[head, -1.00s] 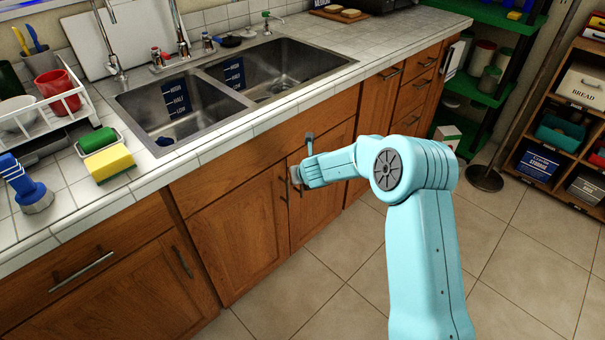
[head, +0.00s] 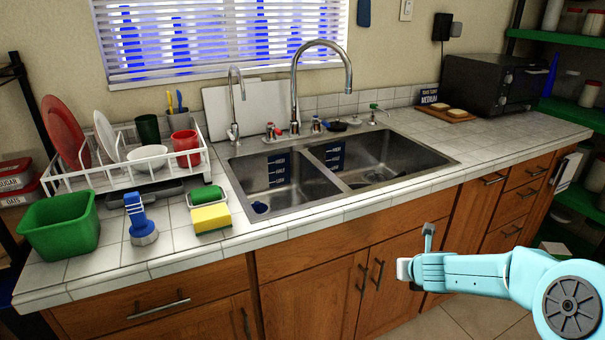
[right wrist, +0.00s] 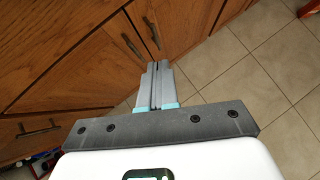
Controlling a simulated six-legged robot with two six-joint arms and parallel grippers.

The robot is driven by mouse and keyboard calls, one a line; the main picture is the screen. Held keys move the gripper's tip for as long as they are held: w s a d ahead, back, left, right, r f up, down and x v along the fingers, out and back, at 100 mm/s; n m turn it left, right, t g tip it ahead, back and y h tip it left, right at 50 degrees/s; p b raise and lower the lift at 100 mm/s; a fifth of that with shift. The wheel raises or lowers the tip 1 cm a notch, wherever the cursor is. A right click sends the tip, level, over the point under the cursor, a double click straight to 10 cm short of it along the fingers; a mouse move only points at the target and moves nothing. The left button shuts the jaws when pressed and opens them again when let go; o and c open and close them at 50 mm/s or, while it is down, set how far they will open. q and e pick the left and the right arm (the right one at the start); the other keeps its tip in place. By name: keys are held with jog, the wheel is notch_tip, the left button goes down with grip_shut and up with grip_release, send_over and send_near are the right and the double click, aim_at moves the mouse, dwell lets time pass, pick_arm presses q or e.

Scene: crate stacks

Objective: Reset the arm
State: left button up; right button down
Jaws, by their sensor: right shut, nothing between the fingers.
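My right arm comes in from the lower right of the head view. Its gripper (head: 406,268) is in front of the lower cabinet doors (head: 312,296), below the counter edge. In the right wrist view the gripper (right wrist: 158,68) has its two grey fingers together with nothing between them. It points toward the wooden cabinet doors and their handles; I cannot tell how far off they are. My left gripper is not in view.
A double sink (head: 340,172) is set in the white tiled counter (head: 330,212). A dish rack (head: 127,178), a green bin (head: 62,222), a sponge (head: 211,218) and a blue-handled brush (head: 139,218) stand left of it. A black toaster oven (head: 492,86) stands at the right. Tiled floor (right wrist: 225,58) is open beside the cabinets.

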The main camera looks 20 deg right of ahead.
jog(key=s+a+f+m+g+y+p, duration=0.1)
jog(key=s+a+f+m+y+p, duration=0.1)
jog(key=s+a+f+m, duration=0.3)
jog(key=s+a+f+m+g+y+p, duration=0.2)
jog(key=a+m, duration=0.2)
jog(key=a, duration=0.4)
jog(key=s+a+f+m+g+y+p, duration=0.1)
jog(key=s+a+f+m+y+p, duration=0.1)
jog(key=s+a+f+m, duration=0.3)
jog(key=s+a+f+m+g+p, duration=0.1)
jog(key=s+a+m+g+p, duration=0.1)
jog(key=s+a+m, duration=0.4)
jog(key=s+a+m+g+y+p, duration=0.1)
jog(key=s+a+m+g+p, duration=0.1)
jog(key=s+a+m, duration=0.3)
jog(key=s+m, duration=0.4)
jog(key=m, duration=0.5)
jog(key=shift+s+a+f+p, duration=0.35)
jog(key=shift+s+a+p, duration=0.05)
